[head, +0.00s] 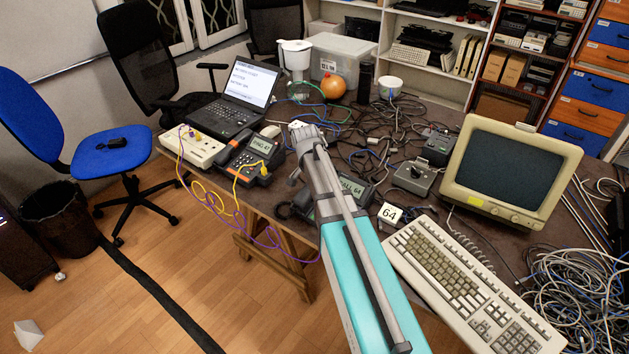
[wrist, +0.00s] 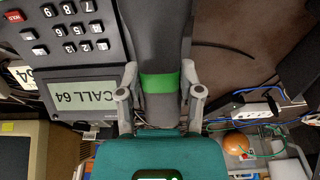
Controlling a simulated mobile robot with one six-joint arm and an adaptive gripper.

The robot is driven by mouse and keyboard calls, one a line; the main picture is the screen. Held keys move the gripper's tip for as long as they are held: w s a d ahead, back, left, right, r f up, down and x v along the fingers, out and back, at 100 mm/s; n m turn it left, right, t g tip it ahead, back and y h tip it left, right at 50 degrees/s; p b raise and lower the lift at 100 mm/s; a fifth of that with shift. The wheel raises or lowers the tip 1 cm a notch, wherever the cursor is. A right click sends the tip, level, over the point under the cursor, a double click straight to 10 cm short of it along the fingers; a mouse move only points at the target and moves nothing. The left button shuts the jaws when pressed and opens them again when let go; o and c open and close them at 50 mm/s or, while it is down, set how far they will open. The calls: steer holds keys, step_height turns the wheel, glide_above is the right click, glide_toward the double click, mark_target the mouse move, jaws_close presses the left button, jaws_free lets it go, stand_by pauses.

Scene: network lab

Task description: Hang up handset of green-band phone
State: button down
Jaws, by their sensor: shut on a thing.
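The green-band handset (wrist: 158,45) is dark grey, with a bright green band around its grip. In the wrist view my gripper (wrist: 158,92) is shut on it near the band, one finger on each side. The handset lies lengthwise alongside the keypad of a dark desk phone (wrist: 85,55), whose screen reads "CALL 64" upside down. It is on the handset side of the phone; I cannot tell whether it touches the cradle. In the head view the phone (head: 354,187) is partly covered by my arm, and my fingertips are hidden.
A second phone (head: 251,157) with a yellow cable stands left, beside a laptop (head: 239,97). A "64" card (head: 390,213), keyboard (head: 470,285) and beige monitor (head: 514,167) are to the right. Tangled cables and an orange ball (head: 333,87) lie behind.

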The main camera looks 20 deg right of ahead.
steer(key=shift+b+x, duration=0.85)
stand_by(0.6)
steer(key=shift+r, duration=0.1)
steer(key=shift+c, duration=0.8)
jaws_free()
steer(key=shift+r, duration=0.15)
steer(key=p+v, duration=0.6)
steer(key=shift+r+p, duration=0.2)
steer(key=shift+p, duration=0.15)
steer(key=shift+s+a+r+g+y+p, duration=0.25)
steer(key=shift+s+a+r+y+p, duration=0.15)
steer(key=shift+s+a, duration=0.3)
steer(key=shift+s+a+r+g+y+p, duration=0.25)
steer(key=shift+s+a+r+p, duration=0.15)
steer(key=shift+s+a+p, duration=0.25)
steer(key=shift+s+a+r+g+y+p, duration=0.2)
steer(key=shift+s+a+r+y+p, duration=0.2)
steer(key=shift+s+a, duration=0.3)
steer(key=shift+w+a, duration=0.1)
